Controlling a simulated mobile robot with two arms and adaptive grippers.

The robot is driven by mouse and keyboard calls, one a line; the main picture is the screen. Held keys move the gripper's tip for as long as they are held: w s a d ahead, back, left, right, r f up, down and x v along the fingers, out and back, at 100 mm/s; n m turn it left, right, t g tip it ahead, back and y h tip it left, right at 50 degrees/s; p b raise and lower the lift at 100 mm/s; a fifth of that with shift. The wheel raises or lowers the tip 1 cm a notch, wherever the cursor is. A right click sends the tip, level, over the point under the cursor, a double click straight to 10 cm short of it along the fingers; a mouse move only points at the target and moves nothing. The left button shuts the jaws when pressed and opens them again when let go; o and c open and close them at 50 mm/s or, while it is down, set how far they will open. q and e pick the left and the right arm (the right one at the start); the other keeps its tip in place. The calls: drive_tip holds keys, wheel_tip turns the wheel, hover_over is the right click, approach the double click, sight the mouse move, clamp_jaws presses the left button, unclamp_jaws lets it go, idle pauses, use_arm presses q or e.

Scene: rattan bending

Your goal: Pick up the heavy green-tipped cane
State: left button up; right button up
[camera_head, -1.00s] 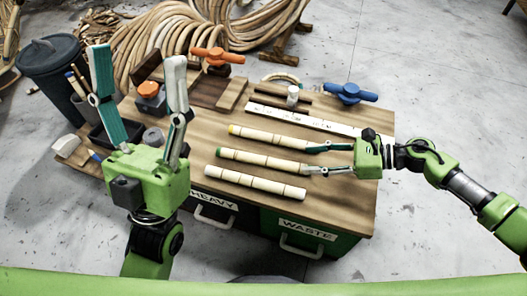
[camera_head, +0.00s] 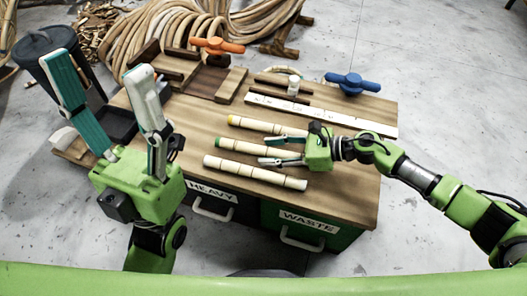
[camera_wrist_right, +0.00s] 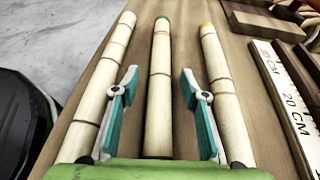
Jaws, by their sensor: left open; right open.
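The green-tipped cane (camera_head: 238,146) lies on the table between a yellow-tipped cane (camera_head: 250,123) and a plain cane (camera_head: 235,168). In the right wrist view the green-tipped cane (camera_wrist_right: 159,88) runs lengthwise between the two open fingers, with its green end pointing away. My right gripper (camera_head: 268,150) is open over the cane's right part, which it partly hides; its fingertips (camera_wrist_right: 160,80) stand apart on either side of the cane. I cannot tell its exact height above the table. My left gripper (camera_head: 108,95) is open and empty, raised at the table's left side, away from the canes.
A white ruler (camera_head: 320,115) lies behind the canes. A blue-handled clamp (camera_head: 351,82) and an orange-handled clamp (camera_head: 217,45) stand at the back. Drawers labelled HEAVY (camera_head: 212,192) and WASTE (camera_head: 308,221) are at the front. Coiled rattan (camera_head: 240,22) lies behind the table.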

clamp_jaws()
drive_tip(key=shift+r, duration=0.1)
